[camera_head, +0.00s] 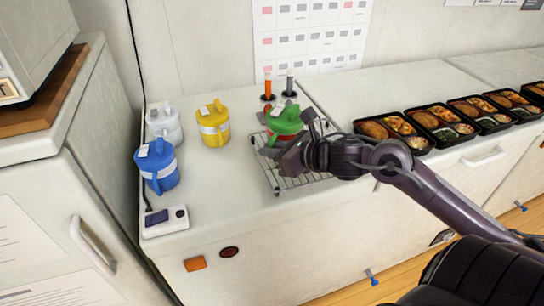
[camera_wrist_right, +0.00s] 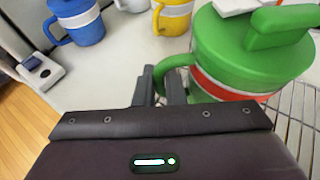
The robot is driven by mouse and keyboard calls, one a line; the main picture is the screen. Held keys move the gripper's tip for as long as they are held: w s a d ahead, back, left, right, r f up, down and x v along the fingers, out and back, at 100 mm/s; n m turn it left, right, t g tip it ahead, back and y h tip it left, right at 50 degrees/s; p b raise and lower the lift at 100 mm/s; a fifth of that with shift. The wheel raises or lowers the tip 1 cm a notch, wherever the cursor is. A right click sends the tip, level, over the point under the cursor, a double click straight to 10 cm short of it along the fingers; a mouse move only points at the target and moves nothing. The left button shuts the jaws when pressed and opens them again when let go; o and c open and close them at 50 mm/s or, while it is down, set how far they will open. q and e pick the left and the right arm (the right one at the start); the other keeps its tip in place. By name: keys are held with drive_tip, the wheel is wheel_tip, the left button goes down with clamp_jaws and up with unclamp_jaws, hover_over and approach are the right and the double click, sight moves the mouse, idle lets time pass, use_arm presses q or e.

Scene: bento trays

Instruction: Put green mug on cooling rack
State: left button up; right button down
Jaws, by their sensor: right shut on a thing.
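The green mug (camera_head: 284,122), with a lid and a red and white band, is at the cooling rack (camera_head: 290,181) in the head view. My right gripper (camera_head: 288,150) is at its near side. In the right wrist view, the green mug (camera_wrist_right: 245,60) stands upright at the right, and my right gripper (camera_wrist_right: 165,85) is shut on its handle. The wire rack also shows in the right wrist view (camera_wrist_right: 295,112), beside and under the mug. I cannot tell whether the mug's base touches the wires. My left gripper is not in view.
Yellow (camera_head: 213,124), white (camera_head: 164,123) and blue (camera_head: 157,166) mugs stand on the counter's left. A small device with a display (camera_head: 165,219) lies at the front left. Several filled bento trays (camera_head: 440,145) line the right. Orange (camera_head: 268,88) and grey (camera_head: 290,86) upright items stand behind the rack.

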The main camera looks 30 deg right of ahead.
wheel_tip(320, 180, down, 2)
idle(0.4)
drive_tip(key=c, duration=1.5)
unclamp_jaws()
drive_tip(key=shift+f, duration=0.1)
drive_tip(key=shift+s+d+r, duration=0.15)
drive_tip(key=shift+s+r, duration=0.05)
drive_tip(key=shift+s, duration=0.35)
drive_tip(key=v, duration=1.1)
drive_tip(key=shift+b, duration=0.4)
